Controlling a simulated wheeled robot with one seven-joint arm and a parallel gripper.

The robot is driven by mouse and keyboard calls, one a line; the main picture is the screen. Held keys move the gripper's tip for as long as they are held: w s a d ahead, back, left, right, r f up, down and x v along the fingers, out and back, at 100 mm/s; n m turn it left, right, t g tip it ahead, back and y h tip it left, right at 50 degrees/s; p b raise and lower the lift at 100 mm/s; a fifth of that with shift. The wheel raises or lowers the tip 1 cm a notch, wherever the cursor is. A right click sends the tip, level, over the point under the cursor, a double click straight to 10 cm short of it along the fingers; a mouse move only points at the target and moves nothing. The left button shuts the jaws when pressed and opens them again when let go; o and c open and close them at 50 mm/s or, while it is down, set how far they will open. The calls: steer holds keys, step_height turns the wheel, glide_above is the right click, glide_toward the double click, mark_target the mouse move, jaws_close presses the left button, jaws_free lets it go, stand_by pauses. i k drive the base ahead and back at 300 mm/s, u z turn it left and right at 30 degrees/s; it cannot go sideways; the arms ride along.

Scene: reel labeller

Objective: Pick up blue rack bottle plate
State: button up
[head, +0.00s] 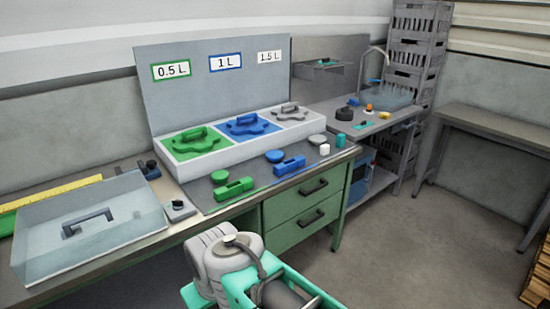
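The blue rack bottle plate (251,125) is a lobed plate with a raised handle on top. It lies on a blue square in the middle section of the white rack (217,158), below the "1 L" sign (225,63). A green plate (197,141) lies to its left and a grey plate (290,111) to its right. My arm shows at the bottom centre, well in front of the bench and apart from the plate. I cannot make out my gripper's fingertips.
Green and blue handled parts (234,188) and small round pieces lie on the bench in front of the rack. A clear cover (88,228) with a dark handle stands at the left. Green drawers (305,200) are below. The floor (400,250) at right is clear.

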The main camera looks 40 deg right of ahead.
mark_target(273, 156)
steer(key=z, duration=1.9)
steer(key=i, duration=2.4)
steer(key=u, duration=3.85)
steer(key=i, duration=0.5)
steer(key=u, duration=0.05)
